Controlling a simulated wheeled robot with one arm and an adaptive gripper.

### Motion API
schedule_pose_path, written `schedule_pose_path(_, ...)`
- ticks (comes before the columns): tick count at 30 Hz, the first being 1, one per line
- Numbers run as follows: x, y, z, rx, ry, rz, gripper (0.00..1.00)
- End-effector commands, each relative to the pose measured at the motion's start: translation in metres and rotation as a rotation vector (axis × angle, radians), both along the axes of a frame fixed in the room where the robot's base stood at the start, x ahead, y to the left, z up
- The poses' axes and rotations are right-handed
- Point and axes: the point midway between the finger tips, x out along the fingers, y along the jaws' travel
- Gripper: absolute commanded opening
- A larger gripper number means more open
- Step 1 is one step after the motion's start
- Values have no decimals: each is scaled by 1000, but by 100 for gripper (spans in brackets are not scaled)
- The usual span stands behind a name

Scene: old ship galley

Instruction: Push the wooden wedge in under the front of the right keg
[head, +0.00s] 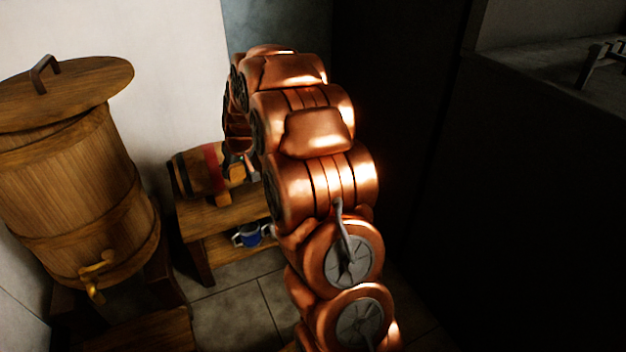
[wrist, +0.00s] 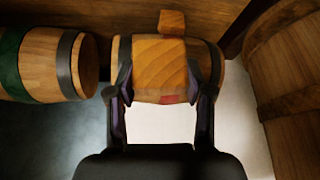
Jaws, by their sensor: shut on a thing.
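My gripper (wrist: 161,85) is shut on the wooden wedge (wrist: 158,62), a pale block with diagonal grain between its fingers. In the wrist view the wedge is in front of the red-banded keg and hides its middle. In the head view this keg (head: 199,174) lies on a low wooden bench, with the wedge (head: 237,173) by its right part. A second keg with a green band (wrist: 38,65) shows left of my gripper in the wrist view, apart from the wedge. My arm hides it in the head view.
A small wood block (wrist: 172,22) sits by the red-banded keg; it also shows on the bench (head: 187,216) in the head view. A large barrel with a tap (head: 75,190) stands left. A blue mug (head: 250,236) is on the lower shelf. A dark counter is right.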

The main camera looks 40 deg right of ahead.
Motion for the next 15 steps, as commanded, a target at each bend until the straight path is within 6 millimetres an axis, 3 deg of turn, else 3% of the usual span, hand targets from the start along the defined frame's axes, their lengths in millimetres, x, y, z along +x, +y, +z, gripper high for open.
schedule_pose_path(1, -2, -25, -17, 3, 5, -23, 32)
schedule_pose_path(6, -11, -96, -55, 1, 2, -80, 32)
schedule_pose_path(15, -47, -203, -115, -14, 2, -171, 32)
